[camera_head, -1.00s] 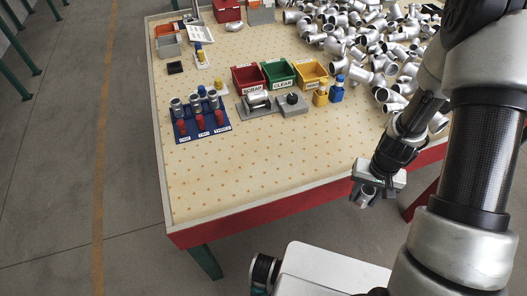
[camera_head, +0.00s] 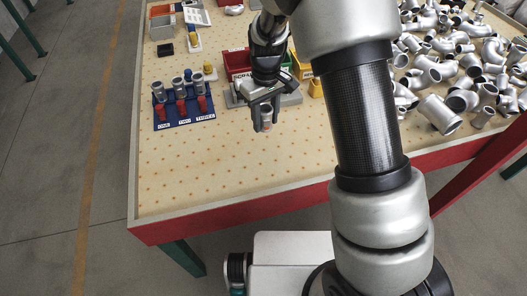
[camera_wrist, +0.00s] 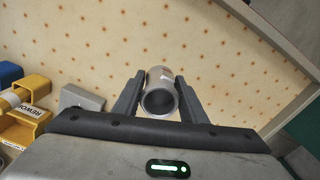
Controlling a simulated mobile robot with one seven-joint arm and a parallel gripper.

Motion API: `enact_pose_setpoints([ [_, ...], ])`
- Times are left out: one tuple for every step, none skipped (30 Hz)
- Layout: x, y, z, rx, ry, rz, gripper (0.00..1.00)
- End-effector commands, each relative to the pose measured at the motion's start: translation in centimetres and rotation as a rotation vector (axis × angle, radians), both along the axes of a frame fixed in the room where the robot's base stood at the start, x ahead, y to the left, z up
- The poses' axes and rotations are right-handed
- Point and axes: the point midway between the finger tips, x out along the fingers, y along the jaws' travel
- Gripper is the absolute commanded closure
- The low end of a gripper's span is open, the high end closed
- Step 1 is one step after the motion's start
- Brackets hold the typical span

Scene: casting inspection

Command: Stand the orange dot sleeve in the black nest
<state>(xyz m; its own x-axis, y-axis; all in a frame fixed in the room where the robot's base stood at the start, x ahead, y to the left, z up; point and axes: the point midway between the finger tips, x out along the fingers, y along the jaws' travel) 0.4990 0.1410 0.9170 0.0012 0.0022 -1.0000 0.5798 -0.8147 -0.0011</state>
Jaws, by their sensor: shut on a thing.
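My gripper (camera_head: 264,108) is shut on a silver metal sleeve (camera_head: 266,117) and holds it above the bare pegboard table front. In the wrist view, my gripper (camera_wrist: 158,98) has a finger on each side of the sleeve (camera_wrist: 160,92), whose open end faces the camera. I cannot clearly make out an orange dot on it. A small black block (camera_head: 166,48), which looks like the black nest, lies at the back left of the table, well away from my gripper. Its top is too small to read.
A blue rack (camera_head: 184,118) with several sleeves and red pieces stands left of my gripper. Bins, a red one (camera_head: 236,60) among them, and a grey fixture (camera_head: 234,99) are partly hidden behind my arm. Loose pipe fittings (camera_head: 450,70) cover the right. The front left table is clear.

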Motion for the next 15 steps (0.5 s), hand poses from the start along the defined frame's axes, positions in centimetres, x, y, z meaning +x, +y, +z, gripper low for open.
enact_pose_setpoints([
  [0.0, 0.2, -0.7, -0.004, 0.002, 0.012, 0.96],
  [0.0, 0.3, -1.1, -0.005, 0.004, 0.015, 0.96],
  [0.0, 0.3, -1.8, -0.005, 0.004, 0.016, 0.96],
  [0.0, 0.3, -2.4, -0.006, 0.005, 0.015, 0.96],
  [0.0, 0.3, -2.9, -0.005, 0.005, 0.015, 0.96],
  [0.0, 0.3, -3.7, -0.004, 0.004, 0.014, 0.96],
  [0.0, 0.2, -4.1, -0.004, 0.004, 0.014, 0.96],
  [0.0, 0.2, -4.5, -0.005, 0.003, 0.014, 0.96],
  [0.1, 0.3, -5.0, -0.004, 0.002, 0.013, 0.96],
  [0.1, 0.3, -5.2, -0.003, 0.001, 0.013, 0.96],
  [0.1, 0.3, -5.4, -0.003, 0.002, 0.013, 0.96],
  [0.1, 0.3, -5.6, -0.002, 0.001, 0.013, 0.96],
  [0.1, 0.3, -5.8, -0.002, 0.001, 0.012, 0.96],
  [0.1, 0.3, -6.0, -0.003, 0.002, 0.012, 0.96],
  [0.1, 0.3, -6.4, -0.003, 0.002, 0.013, 0.96],
])
